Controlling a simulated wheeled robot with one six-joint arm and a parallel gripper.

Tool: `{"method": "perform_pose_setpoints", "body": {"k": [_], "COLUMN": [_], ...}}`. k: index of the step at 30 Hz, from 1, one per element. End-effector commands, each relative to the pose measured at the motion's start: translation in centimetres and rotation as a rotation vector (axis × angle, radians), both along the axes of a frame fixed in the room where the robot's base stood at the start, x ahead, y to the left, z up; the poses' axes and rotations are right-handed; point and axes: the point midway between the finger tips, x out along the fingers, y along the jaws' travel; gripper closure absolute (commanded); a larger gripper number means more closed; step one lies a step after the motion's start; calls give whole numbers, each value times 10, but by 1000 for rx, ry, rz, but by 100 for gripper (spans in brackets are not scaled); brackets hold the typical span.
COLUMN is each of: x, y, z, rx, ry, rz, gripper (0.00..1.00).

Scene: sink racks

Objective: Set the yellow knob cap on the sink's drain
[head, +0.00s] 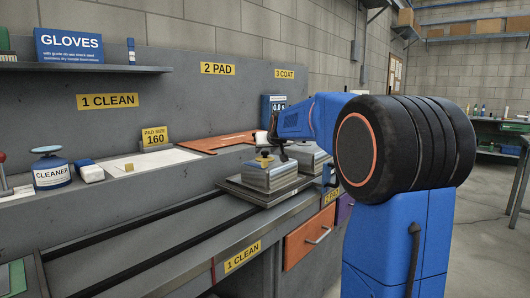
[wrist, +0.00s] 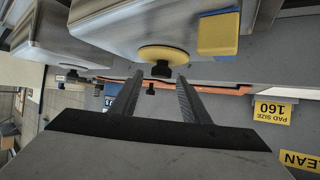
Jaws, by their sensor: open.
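The yellow knob cap (wrist: 176,54) is a yellow disc with a black knob; it rests on a grey metal block in the wrist view, which is upside down. In the head view it is a small yellow spot (head: 264,161) on the nearer metal block (head: 268,178). My gripper (wrist: 161,76) is open, its two fingers pointing at the cap with the black knob between the tips in the picture. In the head view my gripper (head: 279,152) is just right of the cap. Contact cannot be told. I cannot make out a sink drain.
A yellow and blue block (wrist: 218,36) is beside the cap in the wrist view. A second metal block (head: 308,159) stands behind the nearer one. The white board (head: 155,161), orange panel (head: 218,142) and cleaner jar (head: 50,173) lie left. The front counter is clear.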

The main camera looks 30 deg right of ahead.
Motion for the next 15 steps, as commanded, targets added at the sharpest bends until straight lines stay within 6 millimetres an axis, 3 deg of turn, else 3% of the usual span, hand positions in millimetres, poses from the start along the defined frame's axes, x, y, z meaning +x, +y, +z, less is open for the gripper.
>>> {"method": "perform_pose_setpoints", "body": {"k": [15], "x": [-73], "y": [18], "z": [42], "rx": [-2], "ry": [-2], "rz": [0], "gripper": [58]}}
